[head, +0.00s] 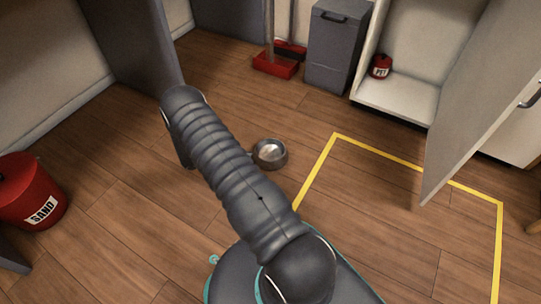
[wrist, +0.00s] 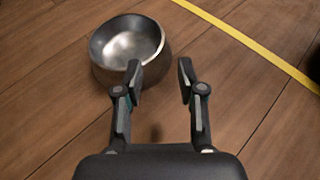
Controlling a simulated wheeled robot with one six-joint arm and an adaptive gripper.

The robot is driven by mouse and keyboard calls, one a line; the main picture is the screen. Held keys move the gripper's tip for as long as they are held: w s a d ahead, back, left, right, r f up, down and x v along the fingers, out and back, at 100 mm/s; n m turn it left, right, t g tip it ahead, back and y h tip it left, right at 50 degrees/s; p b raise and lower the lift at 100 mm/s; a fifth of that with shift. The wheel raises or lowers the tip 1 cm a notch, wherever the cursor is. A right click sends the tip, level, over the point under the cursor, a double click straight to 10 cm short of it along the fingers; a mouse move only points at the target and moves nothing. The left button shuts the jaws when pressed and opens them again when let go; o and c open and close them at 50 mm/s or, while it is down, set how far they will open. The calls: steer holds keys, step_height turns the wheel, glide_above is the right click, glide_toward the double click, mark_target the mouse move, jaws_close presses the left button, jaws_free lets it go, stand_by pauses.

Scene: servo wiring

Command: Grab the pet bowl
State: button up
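The pet bowl (head: 270,153) is a round metal bowl, upright on the wooden floor, just right of my arm in the head view. In the wrist view the pet bowl (wrist: 128,45) lies at the upper left, ahead of the fingers. My gripper (wrist: 159,72) is open and empty, its two dark fingers spread apart. The left fingertip overlaps the bowl's lower right rim in the picture; I cannot tell whether it touches. In the head view the fingers are hidden by my arm.
Yellow tape (head: 385,154) marks the floor right of the bowl. A red sand bucket (head: 30,192) stands at left. A grey bin (head: 335,50) and red dustpan (head: 278,66) are at the back. An open cabinet door (head: 480,100) juts out at right. Floor around the bowl is clear.

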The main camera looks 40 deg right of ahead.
steer(key=x, duration=0.7)
steer(key=shift+s+d+f, duration=0.1)
steer(key=shift+d+f, duration=0.05)
steer(key=shift+f+b+x, duration=0.15)
steer(key=shift+b+x, duration=0.15)
steer(key=shift+x, duration=1)
steer(key=shift+f+b+x, duration=0.1)
steer(key=shift+b+x, duration=0.15)
steer(key=shift+x, duration=1.1)
steer(key=shift+s, duration=0.1)
jaws_close()
